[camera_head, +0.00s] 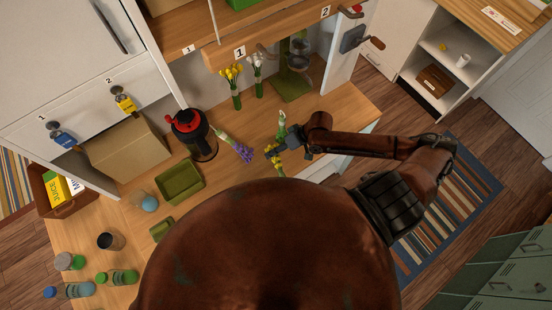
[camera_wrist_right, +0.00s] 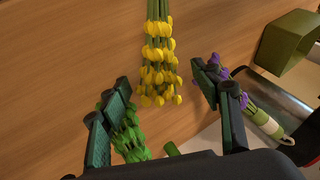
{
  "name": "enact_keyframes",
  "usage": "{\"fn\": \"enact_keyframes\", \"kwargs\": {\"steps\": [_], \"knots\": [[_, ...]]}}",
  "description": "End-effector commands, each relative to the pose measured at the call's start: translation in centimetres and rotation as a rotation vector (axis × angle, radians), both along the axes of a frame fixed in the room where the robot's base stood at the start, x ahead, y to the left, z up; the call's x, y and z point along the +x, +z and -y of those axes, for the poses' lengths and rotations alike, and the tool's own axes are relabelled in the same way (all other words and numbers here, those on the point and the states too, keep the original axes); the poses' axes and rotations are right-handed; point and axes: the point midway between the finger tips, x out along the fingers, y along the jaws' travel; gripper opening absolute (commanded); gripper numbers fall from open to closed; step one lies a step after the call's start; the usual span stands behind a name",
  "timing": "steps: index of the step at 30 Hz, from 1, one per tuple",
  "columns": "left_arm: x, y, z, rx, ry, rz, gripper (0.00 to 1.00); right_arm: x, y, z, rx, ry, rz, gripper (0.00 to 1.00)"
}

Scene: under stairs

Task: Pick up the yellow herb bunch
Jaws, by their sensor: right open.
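The yellow herb bunch (camera_wrist_right: 160,62) lies on the wooden worktop, its yellow heads toward my right gripper (camera_wrist_right: 161,76) in the wrist view. In the head view part of the yellow bunch (camera_head: 279,166) shows beside the right gripper (camera_head: 274,153), which partly covers it. The right gripper is open, one finger on each side of the yellow heads in the picture; contact cannot be told. A purple bunch (camera_wrist_right: 244,100) shows by the right-hand finger, and a green bunch (camera_wrist_right: 130,138) by the left-hand finger. My left gripper is not in view.
A cardboard box (camera_head: 127,150) is farther left. Bare worktop (camera_head: 345,107) lies to the right.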

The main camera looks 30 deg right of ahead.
Motion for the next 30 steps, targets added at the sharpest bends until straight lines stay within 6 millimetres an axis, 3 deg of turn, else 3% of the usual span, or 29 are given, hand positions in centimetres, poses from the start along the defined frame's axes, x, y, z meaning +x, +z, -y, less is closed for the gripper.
{"fn": "enact_keyframes", "kwargs": {"steps": [3, 19, 30], "knots": [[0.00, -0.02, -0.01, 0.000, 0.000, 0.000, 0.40, -0.02, -0.02, 0.02, 0.000, 0.000, 0.000, 0.58], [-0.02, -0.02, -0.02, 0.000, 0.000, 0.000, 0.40, -0.02, 0.01, 0.03, 0.000, 0.000, 0.000, 0.21], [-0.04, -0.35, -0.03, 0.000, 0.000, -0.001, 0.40, 0.02, 0.80, 0.01, 0.001, 0.000, 0.001, 0.20]]}}
